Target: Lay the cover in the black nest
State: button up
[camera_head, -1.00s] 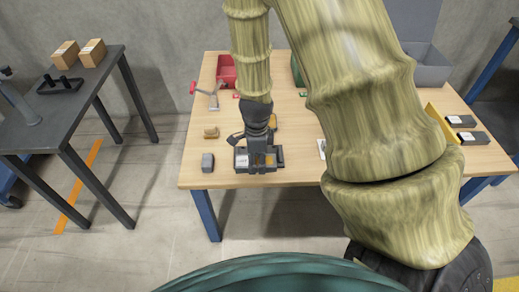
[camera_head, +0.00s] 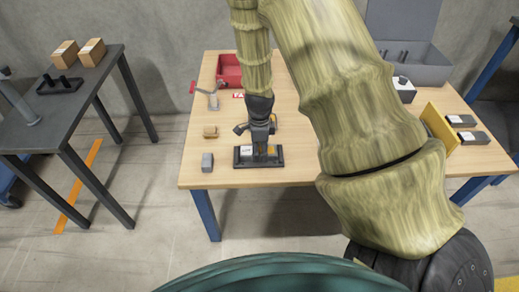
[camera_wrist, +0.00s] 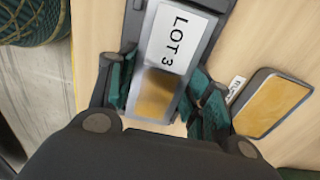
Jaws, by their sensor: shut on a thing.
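The grey cover with a white "LOT 3" label and an amber patch (camera_wrist: 158,93) lies between my fingers in the wrist view. My gripper (camera_head: 260,151) is shut on it, with one dark green finger on each side. The black nest (camera_head: 242,164) is near the front edge of the wooden table. The cover is over or in it; its dark rim shows around the label end of the cover in the wrist view (camera_wrist: 212,5). I cannot tell whether the cover is fully down, as my gripper hides part of both.
A dark-framed amber plate (camera_wrist: 275,103) lies beside the nest. A grey block (camera_head: 207,162) and tan block (camera_head: 210,132) stand to the left. A red bin (camera_head: 229,68) and red-handled clamp (camera_head: 212,98) are behind. A yellow upright panel (camera_head: 439,128) stands at right.

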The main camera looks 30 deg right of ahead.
jog(key=shift+r, duration=0.15)
jog(key=o, duration=1.2)
jog(key=shift+o, duration=0.2)
notch_tip(320, 180, up, 12)
jog(key=p, duration=0.1)
jog(key=shift+a, duration=0.1)
